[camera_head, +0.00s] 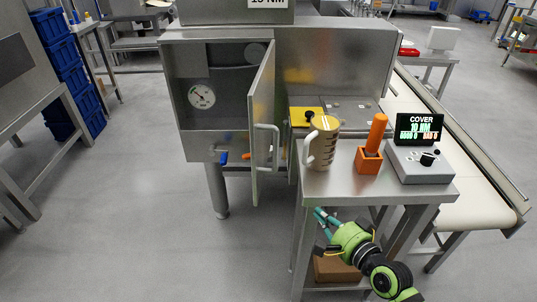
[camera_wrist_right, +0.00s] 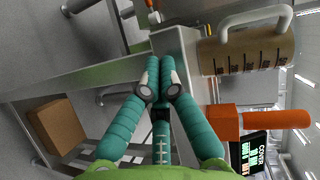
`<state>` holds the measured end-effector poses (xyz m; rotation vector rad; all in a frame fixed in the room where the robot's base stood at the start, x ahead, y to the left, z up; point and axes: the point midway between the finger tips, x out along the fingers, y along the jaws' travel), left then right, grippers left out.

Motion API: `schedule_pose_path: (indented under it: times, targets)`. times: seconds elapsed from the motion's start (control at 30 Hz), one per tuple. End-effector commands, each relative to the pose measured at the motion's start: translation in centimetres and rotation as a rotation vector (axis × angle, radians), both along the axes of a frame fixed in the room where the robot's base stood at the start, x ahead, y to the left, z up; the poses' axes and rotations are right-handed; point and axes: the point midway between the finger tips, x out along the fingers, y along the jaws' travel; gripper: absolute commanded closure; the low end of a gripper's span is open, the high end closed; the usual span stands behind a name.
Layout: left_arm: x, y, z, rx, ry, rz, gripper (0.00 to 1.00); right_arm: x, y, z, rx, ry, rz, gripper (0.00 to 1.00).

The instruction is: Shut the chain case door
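The chain case (camera_head: 190,145) is a steel cabinet at the centre left of the head view, with a gauge (camera_head: 201,95) inside. Its door (camera_head: 262,100) is hinged on the right side and stands wide open, swung out toward me. A long vertical bar handle (camera_head: 275,150) is on the door's right face. My right gripper (camera_head: 318,213) is below the small table's top, to the right of and lower than the door. In the right wrist view its teal fingers (camera_wrist_right: 161,62) meet at the tips with nothing between them. My left gripper is not in view.
The small steel table (camera_head: 430,193) stands right of the door. It holds a measuring jug (camera_head: 324,145), an orange-handled tool in a block (camera_head: 369,160) and a display box (camera_head: 420,165). A brown box (camera_head: 335,270) is underneath. A conveyor (camera_head: 470,190) runs at right.

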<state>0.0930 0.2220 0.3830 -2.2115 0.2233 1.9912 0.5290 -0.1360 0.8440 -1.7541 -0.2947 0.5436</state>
Motion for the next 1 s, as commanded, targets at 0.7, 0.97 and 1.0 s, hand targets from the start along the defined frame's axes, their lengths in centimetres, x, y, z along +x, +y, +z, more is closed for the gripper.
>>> schedule_pose_path:
  times: [0.7, 0.97, 1.0]
  targets:
    - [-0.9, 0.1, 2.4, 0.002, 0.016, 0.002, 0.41, 3.7, 7.7, 12.6, 0.265, -0.074, 0.121, 1.0]
    - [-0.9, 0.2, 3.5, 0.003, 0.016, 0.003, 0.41, 6.5, 11.3, 12.6, 0.265, -0.071, 0.121, 1.0]
    - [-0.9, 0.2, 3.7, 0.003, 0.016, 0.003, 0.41, 6.6, 11.8, 12.6, 0.263, -0.071, 0.121, 1.0]
